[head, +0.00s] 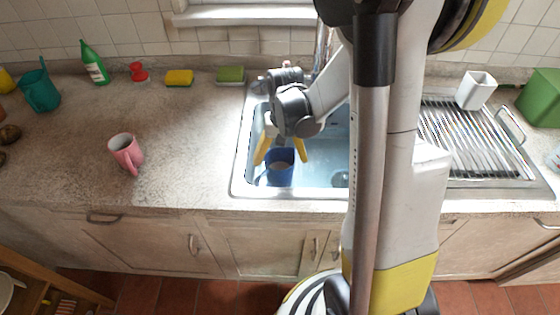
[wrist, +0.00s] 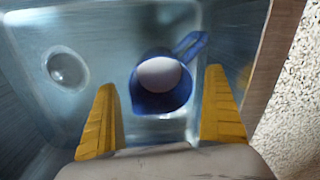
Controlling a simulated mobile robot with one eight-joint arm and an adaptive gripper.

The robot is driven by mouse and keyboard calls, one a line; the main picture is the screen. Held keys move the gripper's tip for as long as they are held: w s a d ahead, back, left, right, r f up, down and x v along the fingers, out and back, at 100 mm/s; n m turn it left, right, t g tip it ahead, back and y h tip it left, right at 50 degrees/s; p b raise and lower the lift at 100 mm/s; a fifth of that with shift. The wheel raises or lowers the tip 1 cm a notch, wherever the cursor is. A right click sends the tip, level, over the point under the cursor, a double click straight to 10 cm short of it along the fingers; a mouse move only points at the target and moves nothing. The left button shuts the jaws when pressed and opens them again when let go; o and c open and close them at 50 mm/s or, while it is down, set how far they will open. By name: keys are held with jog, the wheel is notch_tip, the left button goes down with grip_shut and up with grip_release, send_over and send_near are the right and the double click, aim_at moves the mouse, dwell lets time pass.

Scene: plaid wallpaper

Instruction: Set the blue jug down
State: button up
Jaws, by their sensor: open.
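The blue jug (head: 280,168) stands upright in the sink (head: 240,165), near its front left part. In the wrist view the jug (wrist: 150,101) is seen from above, its handle pointing to the upper right and something pale showing inside its mouth. My gripper (head: 281,155) reaches down into the sink, with a yellow finger on each side of the jug in the head view. In the wrist view my gripper (wrist: 162,92) has its fingers spread wide, with gaps between them and the jug. Neither finger visibly touches it.
The sink drain (wrist: 67,69) lies beside the jug. A pink mug (head: 126,152) stands on the counter to the left, with clear counter around it.

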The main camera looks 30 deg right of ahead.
notch_tip(320, 180, up, 10)
jog(key=p, duration=0.4)
jog(key=s+a+r+n+t, duration=0.5)
jog(key=s+a+r+t, duration=0.2)
jog(key=s+a+r, duration=0.3)
jog(key=shift+a+r+h, duration=0.3)
jog(key=shift+a+r, duration=0.35)
jog(key=shift+a, duration=0.3)
